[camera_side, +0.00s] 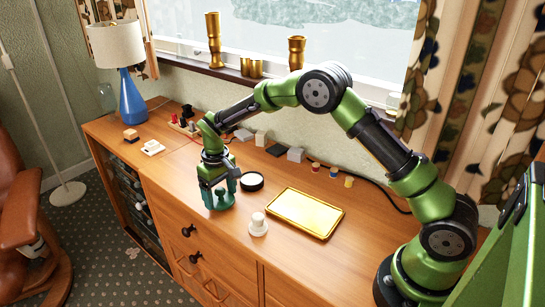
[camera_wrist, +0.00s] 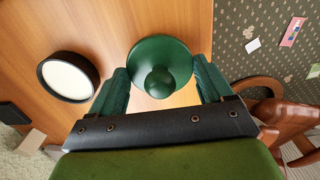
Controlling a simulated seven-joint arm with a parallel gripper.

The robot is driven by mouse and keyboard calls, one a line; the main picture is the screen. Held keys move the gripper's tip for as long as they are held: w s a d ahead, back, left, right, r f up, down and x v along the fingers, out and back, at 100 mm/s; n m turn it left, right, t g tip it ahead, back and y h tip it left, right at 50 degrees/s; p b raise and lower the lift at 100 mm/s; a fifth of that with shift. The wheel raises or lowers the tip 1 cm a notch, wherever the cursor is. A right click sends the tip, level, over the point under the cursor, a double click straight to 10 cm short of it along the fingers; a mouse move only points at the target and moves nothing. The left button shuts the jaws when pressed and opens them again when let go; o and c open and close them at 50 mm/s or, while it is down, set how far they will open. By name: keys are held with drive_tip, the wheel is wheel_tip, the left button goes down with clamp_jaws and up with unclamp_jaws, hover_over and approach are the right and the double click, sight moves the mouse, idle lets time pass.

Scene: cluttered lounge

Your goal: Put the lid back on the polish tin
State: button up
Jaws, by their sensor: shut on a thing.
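The polish tin (camera_side: 252,181) appears as a round black-rimmed tin with a pale inside, open on the wooden sideboard. It also shows at the left in the wrist view (camera_wrist: 68,77). The lid (camera_wrist: 160,58) is a dark green disc with a round knob, between the fingers of my gripper (camera_wrist: 160,75). My gripper is shut on the lid. In the side view my gripper (camera_side: 219,196) points down, left of the tin and close to the sideboard's front edge. The lid is hard to make out there against the teal fingers. I cannot tell whether it touches the wood.
A gold tray (camera_side: 305,213) lies right of the tin. A small white knobbed object (camera_side: 258,225) stands in front, near the edge. Small blocks and jars line the back, with a dark cable behind. A blue lamp (camera_side: 132,98) stands at the far left.

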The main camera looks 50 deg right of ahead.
sight(220, 188)
wheel_tip(220, 188, up, 8)
drive_tip(key=shift+d, duration=0.1)
drive_tip(key=d, duration=1.2)
drive_tip(key=shift+s+d+f, duration=0.1)
drive_tip(key=shift+s+f, duration=0.05)
drive_tip(key=shift+f, duration=2.9)
drive_tip(key=shift+f, duration=0.15)
drive_tip(key=o, duration=0.9)
